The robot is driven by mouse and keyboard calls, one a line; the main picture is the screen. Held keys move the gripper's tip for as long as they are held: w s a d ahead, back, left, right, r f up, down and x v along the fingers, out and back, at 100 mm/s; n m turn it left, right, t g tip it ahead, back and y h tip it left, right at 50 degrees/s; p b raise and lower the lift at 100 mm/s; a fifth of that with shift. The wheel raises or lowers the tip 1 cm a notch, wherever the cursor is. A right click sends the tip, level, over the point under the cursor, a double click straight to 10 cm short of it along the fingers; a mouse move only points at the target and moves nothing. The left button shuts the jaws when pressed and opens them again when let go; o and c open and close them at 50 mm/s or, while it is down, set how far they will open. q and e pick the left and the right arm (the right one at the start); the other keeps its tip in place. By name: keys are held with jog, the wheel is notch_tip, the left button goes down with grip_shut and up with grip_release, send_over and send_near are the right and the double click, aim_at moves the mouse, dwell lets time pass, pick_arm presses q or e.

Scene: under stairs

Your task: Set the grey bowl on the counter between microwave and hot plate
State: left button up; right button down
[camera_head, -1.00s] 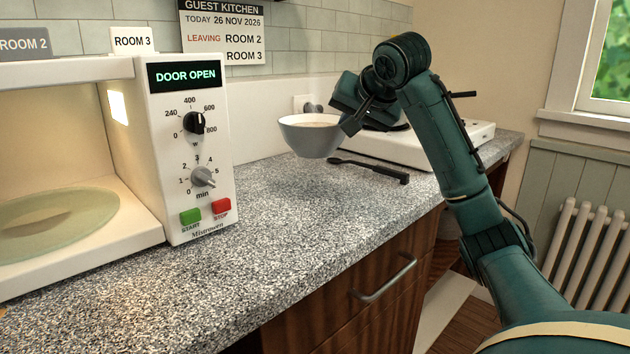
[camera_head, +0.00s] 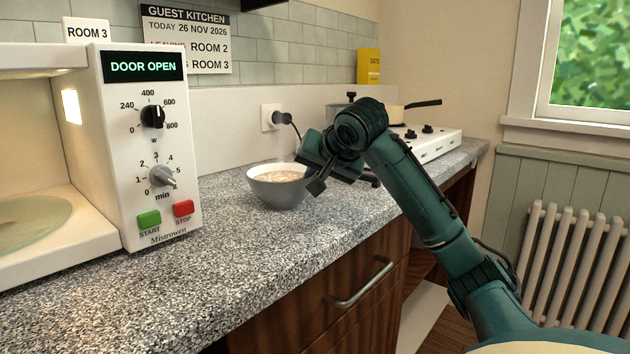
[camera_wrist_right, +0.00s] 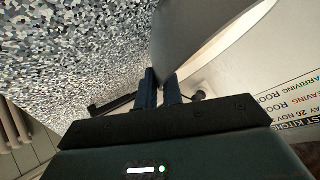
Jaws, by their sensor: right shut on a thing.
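The grey bowl (camera_head: 278,190) holds pale, oat-like food and is upright at the counter, between the microwave (camera_head: 140,135) and the hot plate (camera_head: 440,146). Its underside looks at or very near the speckled counter (camera_head: 235,250); I cannot tell whether it touches. My right gripper (camera_head: 312,182) is shut on the bowl's right rim. In the right wrist view, the fingers (camera_wrist_right: 163,85) pinch the edge of the bowl (camera_wrist_right: 200,35). The microwave door is open and its display reads DOOR OPEN. My left gripper is not in view.
A plug sits in a wall socket (camera_head: 270,117) behind the bowl. A pan (camera_head: 397,112) stands on the hot plate, with a yellow box (camera_head: 368,66) behind. A dark utensil (camera_wrist_right: 112,104) lies on the counter near the gripper. The counter left of the bowl is clear.

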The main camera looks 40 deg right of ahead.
jog(key=shift+r, duration=0.15)
jog(key=c, duration=2)
grip_release()
jog(key=shift+f, duration=0.2)
jog(key=o, duration=0.5)
jog(key=shift+c, duration=0.2)
jog(key=shift+r, duration=0.1)
jog(key=shift+s+r, duration=0.1)
jog(key=shift+r, duration=0.1)
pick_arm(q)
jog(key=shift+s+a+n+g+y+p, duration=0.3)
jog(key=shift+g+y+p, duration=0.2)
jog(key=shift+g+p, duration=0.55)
pick_arm(e)
jog(key=v, duration=1.1)
jog(key=shift+s, duration=0.3)
jog(key=shift+a+r, duration=0.1)
jog(key=shift+a, duration=0.05)
